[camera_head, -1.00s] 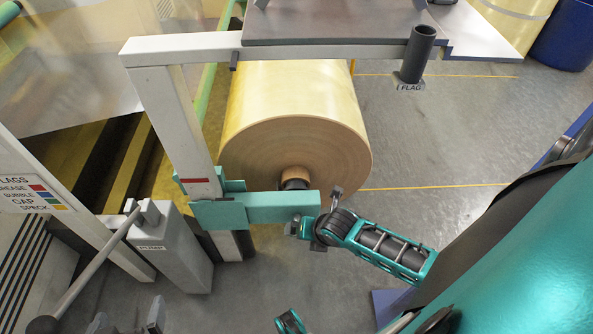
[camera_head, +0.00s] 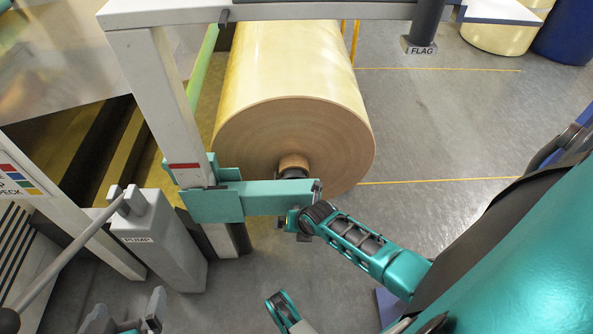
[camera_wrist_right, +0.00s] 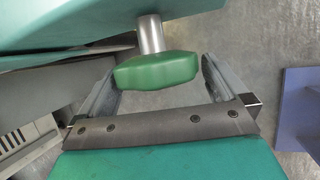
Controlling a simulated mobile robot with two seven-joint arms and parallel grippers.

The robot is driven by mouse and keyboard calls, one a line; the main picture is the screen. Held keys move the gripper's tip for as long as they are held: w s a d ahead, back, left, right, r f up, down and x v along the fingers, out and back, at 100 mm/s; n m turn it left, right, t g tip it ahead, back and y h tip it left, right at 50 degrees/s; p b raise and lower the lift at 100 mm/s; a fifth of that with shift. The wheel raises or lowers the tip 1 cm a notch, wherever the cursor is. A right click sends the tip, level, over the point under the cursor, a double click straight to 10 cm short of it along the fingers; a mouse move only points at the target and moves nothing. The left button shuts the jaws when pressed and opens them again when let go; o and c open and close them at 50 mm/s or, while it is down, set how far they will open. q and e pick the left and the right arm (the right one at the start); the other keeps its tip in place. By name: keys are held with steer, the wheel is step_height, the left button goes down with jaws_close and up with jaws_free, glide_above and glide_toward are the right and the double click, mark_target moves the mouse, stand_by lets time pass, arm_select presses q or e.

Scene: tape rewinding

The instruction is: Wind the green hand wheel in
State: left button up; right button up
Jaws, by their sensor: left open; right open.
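The green hand wheel (camera_wrist_right: 157,70) shows in the right wrist view on a short metal shaft (camera_wrist_right: 150,34) below a teal arm. My right gripper (camera_wrist_right: 161,82) is open, with one finger on each side of the wheel; I cannot tell whether they touch it. In the head view the right gripper (camera_head: 298,222) is at the free end of the teal arm (camera_head: 270,196), partly hidden, and the wheel cannot be made out. My left gripper (camera_head: 126,314) is open and empty at the bottom left.
A large yellowish tape roll (camera_head: 292,140) lies behind the teal arm, which is mounted on a white post (camera_head: 165,110). A grey pump (camera_head: 160,245) with a long lever (camera_head: 62,250) stands at left. A flag holder (camera_head: 426,28) is at top right. Floor right of the roll is open.

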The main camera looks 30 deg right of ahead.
steer(key=shift+c, duration=0.2)
steer(key=shift+f, duration=0.1)
steer(key=c, duration=0.8)
steer(key=shift+d+t+y, duration=0.15)
steer(key=shift+t+y, duration=0.15)
steer(key=shift+y, duration=0.1)
steer(key=shift+m+t+y, duration=0.4)
steer(key=shift+t+y, duration=0.2)
steer(key=shift+y, duration=0.3)
steer(key=shift+w+m+t+y, duration=0.1)
steer(key=shift+m+t+y, duration=0.3)
steer(key=shift+t+y, duration=0.7)
steer(key=shift+y, duration=0.3)
steer(key=o, duration=0.8)
